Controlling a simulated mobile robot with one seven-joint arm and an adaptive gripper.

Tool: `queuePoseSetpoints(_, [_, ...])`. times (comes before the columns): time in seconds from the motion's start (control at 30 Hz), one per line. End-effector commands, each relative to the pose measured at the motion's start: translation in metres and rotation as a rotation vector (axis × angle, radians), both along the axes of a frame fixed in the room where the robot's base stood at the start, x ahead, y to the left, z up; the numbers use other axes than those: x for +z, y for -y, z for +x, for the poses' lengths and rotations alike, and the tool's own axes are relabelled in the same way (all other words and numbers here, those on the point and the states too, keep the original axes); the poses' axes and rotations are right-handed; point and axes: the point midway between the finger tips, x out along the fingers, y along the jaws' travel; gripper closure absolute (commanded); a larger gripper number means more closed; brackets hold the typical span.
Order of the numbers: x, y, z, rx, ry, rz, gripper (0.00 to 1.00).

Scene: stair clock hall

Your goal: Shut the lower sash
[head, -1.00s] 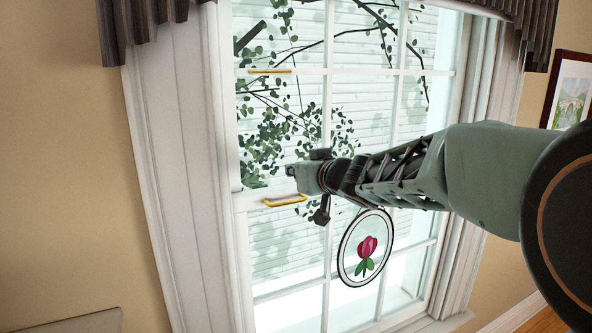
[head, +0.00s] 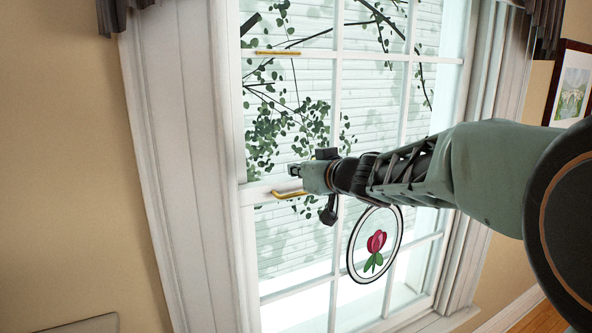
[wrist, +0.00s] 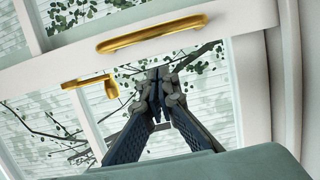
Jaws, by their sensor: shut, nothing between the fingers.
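The white window has grey-white sash bars. In the head view a bent brass handle (head: 289,195) sits on the horizontal rail at mid-height, and a straight brass bar (head: 278,53) sits on a higher rail. My gripper (head: 294,171) is shut and empty, just above the lower handle in the picture; whether it touches is unclear. The wrist view shows my closed fingers (wrist: 159,84) pointing toward the glass, below a brass handle (wrist: 165,32) on a white rail. A second brass piece (wrist: 92,82) lies left of the fingers. I cannot tell how far the lower sash is open.
A round tulip ornament (head: 374,245) hangs against the lower panes, below my arm. White casing (head: 175,150) frames the window on the left. A dark pleated valance (head: 113,18) is at the top, and a framed picture (head: 573,85) hangs on the right wall.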

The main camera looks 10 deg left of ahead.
Motion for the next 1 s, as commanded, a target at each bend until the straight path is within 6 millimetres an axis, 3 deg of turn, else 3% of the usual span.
queuePoseSetpoints(0.13, [-0.009,0.004,-0.001,0.001,0.0,0.0,1.0])
queuePoseSetpoints(0.63, [-0.012,0.006,-0.001,0.002,-0.002,0.001,1.0])
queuePoseSetpoints(0.87, [-0.039,0.006,-0.001,0.002,-0.005,-0.002,1.0])
queuePoseSetpoints(1.0, [-0.04,0.006,-0.001,0.001,-0.006,-0.003,1.0])
